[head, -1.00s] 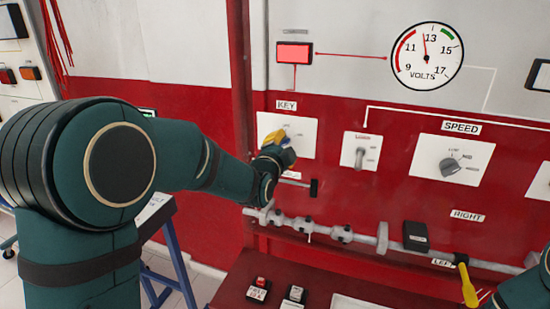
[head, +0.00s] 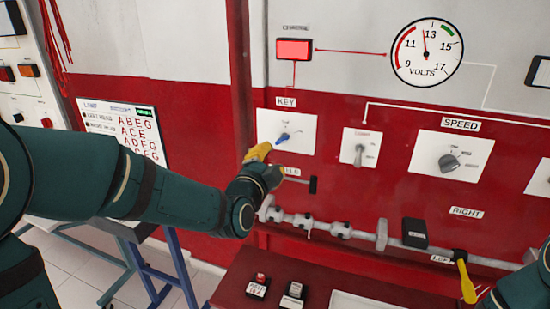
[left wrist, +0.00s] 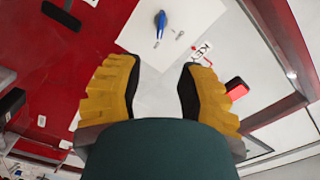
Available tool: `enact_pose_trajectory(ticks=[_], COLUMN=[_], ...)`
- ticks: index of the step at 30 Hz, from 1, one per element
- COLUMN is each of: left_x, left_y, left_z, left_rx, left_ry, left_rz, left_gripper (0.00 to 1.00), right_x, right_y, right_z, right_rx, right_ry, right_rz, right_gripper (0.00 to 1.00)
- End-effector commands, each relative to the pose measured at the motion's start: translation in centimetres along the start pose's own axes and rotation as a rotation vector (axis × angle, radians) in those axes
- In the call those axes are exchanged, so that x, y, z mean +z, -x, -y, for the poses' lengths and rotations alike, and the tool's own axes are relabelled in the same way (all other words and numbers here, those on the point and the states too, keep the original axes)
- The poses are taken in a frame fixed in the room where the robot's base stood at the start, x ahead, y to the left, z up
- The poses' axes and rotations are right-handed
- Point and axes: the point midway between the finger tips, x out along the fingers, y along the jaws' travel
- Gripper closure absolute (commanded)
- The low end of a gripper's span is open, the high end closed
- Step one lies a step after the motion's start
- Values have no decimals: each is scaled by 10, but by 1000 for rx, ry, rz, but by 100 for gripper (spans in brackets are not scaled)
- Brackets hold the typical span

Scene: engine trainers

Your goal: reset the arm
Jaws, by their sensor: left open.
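My left gripper (head: 262,160) is in front of the red panel, just below and left of the key switch plate. In the left wrist view its yellow fingers (left wrist: 155,85) are spread apart with nothing between them. The blue key (head: 283,138) sits in its white plate under the KEY label (head: 286,102). In the left wrist view the key (left wrist: 160,20) is beyond the fingertips and apart from them. My right gripper (head: 466,283) shows partly at the lower right, as a yellow finger by the rail; its opening cannot be made out.
A horizontal lever with a black end (head: 313,184) sticks out just right of my left gripper. A grey rail (head: 345,235) runs below. A toggle switch (head: 359,154) and the speed knob (head: 449,164) are to the right. A white board with letters (head: 125,130) stands at left.

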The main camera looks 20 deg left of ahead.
Motion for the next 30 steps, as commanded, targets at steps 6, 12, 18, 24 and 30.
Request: enact_pose_trajectory(ticks=[6, 12, 18, 24, 30], left_x=[4, 38, 88, 122, 128], left_y=[-1, 2, 40, 115, 189], left_z=[-13, -108, -233, -342, -408], left_rx=[33, 261, 537, 749, 862], left_ry=[22, 217, 539, 887, 1164], left_rz=[13, 135, 400, 762, 1103], left_gripper=[62, 62, 62, 62, 62], right_x=[0, 0, 0, 0, 0], right_y=[0, 0, 0, 0, 0], right_z=[0, 0, 0, 0, 0], right_rx=[0, 0, 0, 0, 0], right_ry=[0, 0, 0, 0, 0], right_rz=[0, 0, 0, 0, 0], right_gripper=[37, 37, 37, 37, 37])
